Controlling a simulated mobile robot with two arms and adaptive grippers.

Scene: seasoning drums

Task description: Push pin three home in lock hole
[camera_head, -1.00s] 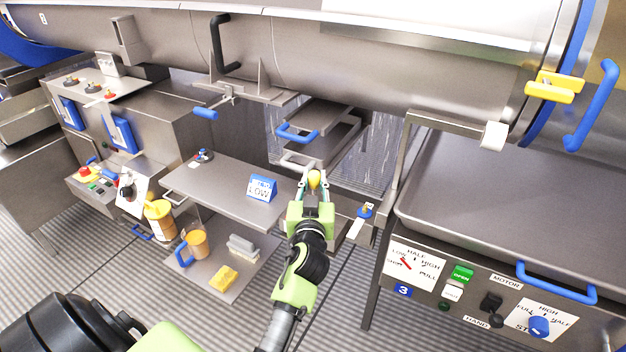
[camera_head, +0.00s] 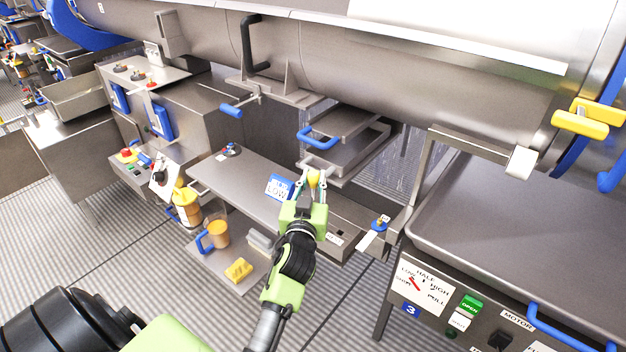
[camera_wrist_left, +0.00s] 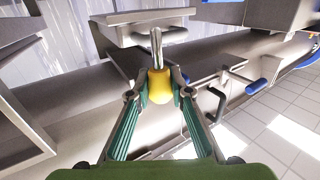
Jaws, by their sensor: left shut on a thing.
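My left gripper (camera_head: 315,180) is shut on a yellow-headed pin (camera_head: 313,177), its fingers on either side of the head. In the left wrist view the yellow head (camera_wrist_left: 160,86) sits between the fingertips, and a bare metal shaft points up and away from it. The shaft's end overlaps the underside of a metal plate (camera_wrist_left: 130,16); I cannot tell whether they touch. In the head view the gripper is below the blue-handled tray and beside the LOW sign. I cannot make out the lock hole or any number on the pin. My right gripper is not in view.
The blue tray handle (camera_head: 318,138) is just above the gripper. The LOW sign (camera_head: 279,188) stands on a steel shelf (camera_head: 225,178) at its left. A blue knob (camera_head: 380,223) is at its right. A large steel drum (camera_head: 390,75) spans the back.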

